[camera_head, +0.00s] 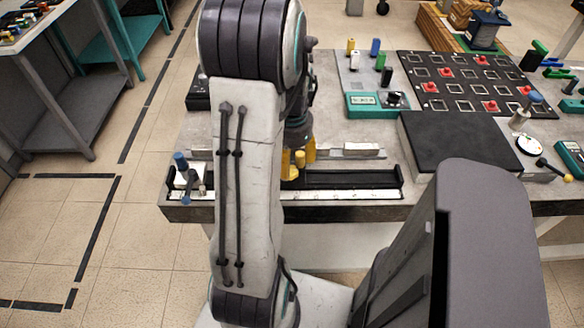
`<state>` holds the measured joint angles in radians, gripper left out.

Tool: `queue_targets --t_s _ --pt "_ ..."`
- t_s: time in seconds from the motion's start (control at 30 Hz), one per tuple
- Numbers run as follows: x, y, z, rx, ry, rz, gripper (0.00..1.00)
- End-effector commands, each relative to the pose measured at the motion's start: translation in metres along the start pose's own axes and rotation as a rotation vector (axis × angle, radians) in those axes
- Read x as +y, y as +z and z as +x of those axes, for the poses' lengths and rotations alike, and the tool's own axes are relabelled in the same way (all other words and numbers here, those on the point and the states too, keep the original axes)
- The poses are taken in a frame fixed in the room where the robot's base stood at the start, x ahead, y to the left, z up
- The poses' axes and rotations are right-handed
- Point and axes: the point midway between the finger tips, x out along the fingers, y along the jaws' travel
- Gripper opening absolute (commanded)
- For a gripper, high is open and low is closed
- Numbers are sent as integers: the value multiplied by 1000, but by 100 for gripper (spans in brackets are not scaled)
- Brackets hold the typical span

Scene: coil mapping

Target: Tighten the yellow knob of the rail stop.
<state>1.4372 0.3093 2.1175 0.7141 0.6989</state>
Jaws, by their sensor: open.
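The black rail (355,180) with a pale scale strip along its front runs along the near edge of the grey workbench. The small yellow knob (300,158) shows just right of my arm, over the rail. The body of the rail stop is mostly hidden behind my arm. My gripper (299,160) points down at the knob, with orange-yellow fingers seen partly around it. It is open. Whether the fingers touch the knob I cannot tell, as my arm covers much of this spot.
A blue-topped fixture (182,170) stands at the rail's left end. A low metal block (362,150) lies behind the rail. A dark flat box (460,140) is to the right. A teal meter (373,104) and a black board (465,85) with red pieces are farther back.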

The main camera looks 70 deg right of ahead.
Motion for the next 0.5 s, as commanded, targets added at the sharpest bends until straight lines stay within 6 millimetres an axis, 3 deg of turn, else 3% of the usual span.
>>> queue_targets --t_s 0.2,0.5 --pt "0 0 23 -3 2 1 60" --pt "0 0 33 -1 1 2 60"
